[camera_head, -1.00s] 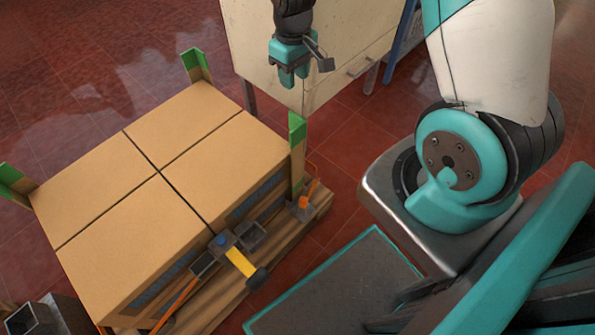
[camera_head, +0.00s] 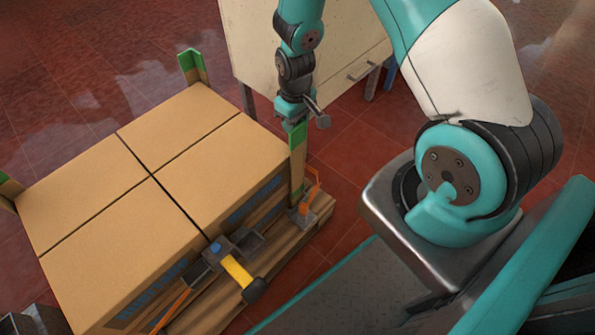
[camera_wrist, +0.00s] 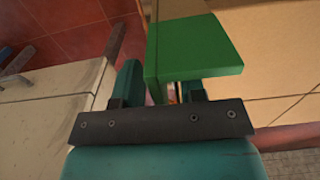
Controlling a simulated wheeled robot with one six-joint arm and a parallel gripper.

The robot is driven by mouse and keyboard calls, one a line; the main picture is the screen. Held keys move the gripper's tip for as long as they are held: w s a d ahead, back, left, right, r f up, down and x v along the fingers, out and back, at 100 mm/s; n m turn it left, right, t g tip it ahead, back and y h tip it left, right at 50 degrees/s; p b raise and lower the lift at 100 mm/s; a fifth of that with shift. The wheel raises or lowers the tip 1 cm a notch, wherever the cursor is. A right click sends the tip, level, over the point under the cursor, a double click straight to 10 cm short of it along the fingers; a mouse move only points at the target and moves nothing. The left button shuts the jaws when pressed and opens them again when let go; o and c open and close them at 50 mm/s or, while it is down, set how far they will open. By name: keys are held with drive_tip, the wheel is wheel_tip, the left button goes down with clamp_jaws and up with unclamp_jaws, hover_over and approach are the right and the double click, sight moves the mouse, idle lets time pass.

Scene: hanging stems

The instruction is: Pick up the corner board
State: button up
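The corner board (camera_head: 297,170) stands upright at the near right corner of the carton stack, with a green top and a brown lower part. My gripper (camera_head: 291,119) is right above and at its top end, pointing down. In the wrist view the board's green end (camera_wrist: 195,48) lies across the front of my gripper (camera_wrist: 160,88). The two fingers are apart, with a gap between them; the right finger is partly hidden by the green end. I cannot tell whether either finger touches the board.
Cartons (camera_head: 195,150) stand on a wooden pallet (camera_head: 318,212). More corner boards stand at the back corner (camera_head: 192,66) and left corner (camera_head: 9,189). A tool with a yellow handle (camera_head: 237,270) is at the stack's near side. A pale cabinet (camera_head: 255,45) stands behind my gripper.

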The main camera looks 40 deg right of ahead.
drive_tip(key=shift+f, duration=0.75)
drive_tip(key=shift+r, duration=0.1)
clamp_jaws()
